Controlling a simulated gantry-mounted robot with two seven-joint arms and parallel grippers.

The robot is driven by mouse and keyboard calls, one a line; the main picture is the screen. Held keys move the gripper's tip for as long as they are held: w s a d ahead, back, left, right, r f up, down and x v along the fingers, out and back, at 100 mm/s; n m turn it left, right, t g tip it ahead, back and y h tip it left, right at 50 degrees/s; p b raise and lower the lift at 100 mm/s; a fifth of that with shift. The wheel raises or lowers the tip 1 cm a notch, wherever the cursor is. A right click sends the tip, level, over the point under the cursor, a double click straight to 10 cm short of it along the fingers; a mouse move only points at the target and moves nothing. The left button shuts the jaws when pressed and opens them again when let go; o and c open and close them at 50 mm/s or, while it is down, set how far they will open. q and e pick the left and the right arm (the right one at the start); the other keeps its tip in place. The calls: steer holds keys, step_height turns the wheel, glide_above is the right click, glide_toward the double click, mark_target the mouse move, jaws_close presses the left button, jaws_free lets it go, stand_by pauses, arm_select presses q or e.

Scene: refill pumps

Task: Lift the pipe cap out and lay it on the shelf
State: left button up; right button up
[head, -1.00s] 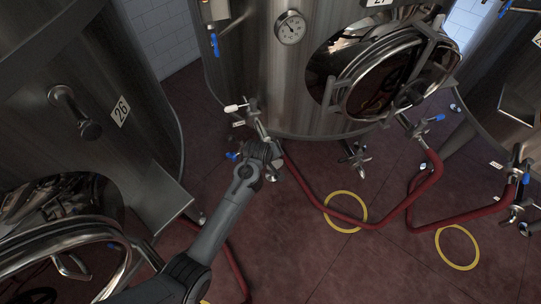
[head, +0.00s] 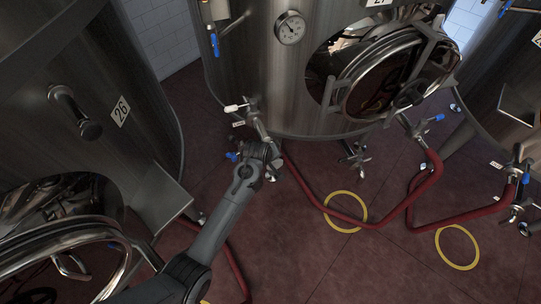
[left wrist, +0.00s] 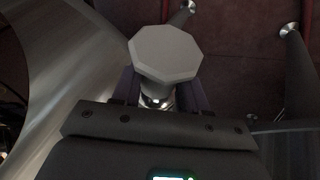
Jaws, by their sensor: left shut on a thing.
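In the left wrist view, the pipe cap (left wrist: 165,53) is a pale grey octagonal piece on a shiny round metal part. My left gripper (left wrist: 161,96) is shut on it, with a dark finger on each side. In the head view, my left gripper (head: 262,152) is at the pipe fitting (head: 254,120) low on the middle tank; the cap is hidden there by my arm. I cannot tell whether the cap is still seated. A flat metal ledge (head: 160,205), possibly the shelf, sticks out from tank 26. My right gripper is not in view.
The middle tank (head: 255,60) stands just beyond the gripper, with a gauge and a round hatch (head: 385,80). Tank 26 (head: 140,110) is on the left. Red hoses (head: 345,215) and yellow rings (head: 345,196) lie on the open red floor at right.

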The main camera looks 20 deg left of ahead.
arm_select(q)
step_height(320, 180, up, 18)
steer(key=p, duration=0.4)
steer(key=shift+r+p, duration=0.1)
steer(key=shift+p, duration=0.25)
step_height(320, 180, up, 7)
steer(key=p, duration=0.9)
stand_by(0.9)
stand_by(0.4)
